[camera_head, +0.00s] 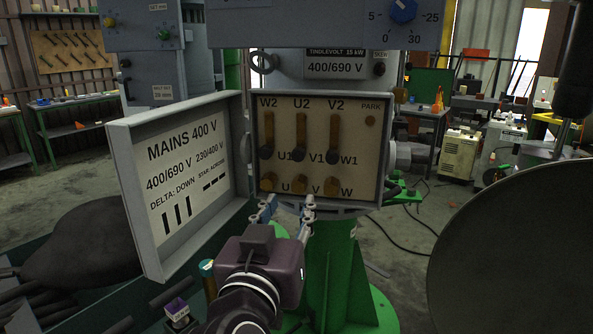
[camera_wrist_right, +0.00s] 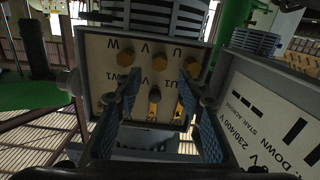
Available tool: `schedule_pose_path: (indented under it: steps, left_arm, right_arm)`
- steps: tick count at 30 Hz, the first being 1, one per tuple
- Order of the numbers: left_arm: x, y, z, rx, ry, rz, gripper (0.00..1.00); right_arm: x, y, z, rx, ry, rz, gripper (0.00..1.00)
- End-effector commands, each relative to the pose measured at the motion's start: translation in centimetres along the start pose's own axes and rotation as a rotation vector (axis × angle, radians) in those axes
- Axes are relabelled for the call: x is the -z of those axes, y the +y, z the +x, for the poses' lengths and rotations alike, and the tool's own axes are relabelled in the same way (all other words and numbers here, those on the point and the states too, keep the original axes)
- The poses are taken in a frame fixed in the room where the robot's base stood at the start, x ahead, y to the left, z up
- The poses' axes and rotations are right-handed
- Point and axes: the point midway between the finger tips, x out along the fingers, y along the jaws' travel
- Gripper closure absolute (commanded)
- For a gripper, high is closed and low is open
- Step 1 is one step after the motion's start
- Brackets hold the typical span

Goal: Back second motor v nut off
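The motor terminal box (camera_head: 378,140) stands open, with a row of brass nuts marked U, V and W along its bottom. The V nut (camera_head: 305,184) sits on its post in the middle of that row; in the right wrist view it (camera_wrist_right: 160,61) appears between and just beyond the fingertips. My right gripper (camera_head: 288,204) is open and empty, just below and in front of the nut row. Its two blue-grey fingers are spread in the right wrist view (camera_wrist_right: 158,80). I cannot tell whether they touch the box. My left gripper is not in view.
The open box cover (camera_head: 182,245) with the MAINS 400 V label stands left of the box. Brass link bars (camera_head: 301,130) hang above the nuts. A green motor stand (camera_head: 343,265) is below. A large dark round surface (camera_head: 520,250) fills the right front.

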Motion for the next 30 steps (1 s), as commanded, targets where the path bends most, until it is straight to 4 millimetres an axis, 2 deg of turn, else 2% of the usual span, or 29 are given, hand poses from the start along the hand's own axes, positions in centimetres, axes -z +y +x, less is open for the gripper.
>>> schedule_pose_path:
  steps: [9, 15, 25, 30]
  left_arm:
    - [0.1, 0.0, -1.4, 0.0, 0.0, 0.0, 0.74]
    - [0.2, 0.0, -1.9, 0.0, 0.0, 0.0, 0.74]
    - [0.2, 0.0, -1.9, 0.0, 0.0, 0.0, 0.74]
    - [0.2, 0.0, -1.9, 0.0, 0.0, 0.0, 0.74]
  right_arm:
    - [0.1, 0.2, 4.8, -0.004, -0.001, -0.005, 0.64]
    - [0.0, 0.1, 7.0, -0.001, 0.0, -0.003, 0.64]
    - [-0.2, 0.0, 7.5, 0.001, -0.002, -0.002, 0.64]
    - [-0.2, 0.0, 7.5, 0.001, -0.002, -0.002, 0.81]
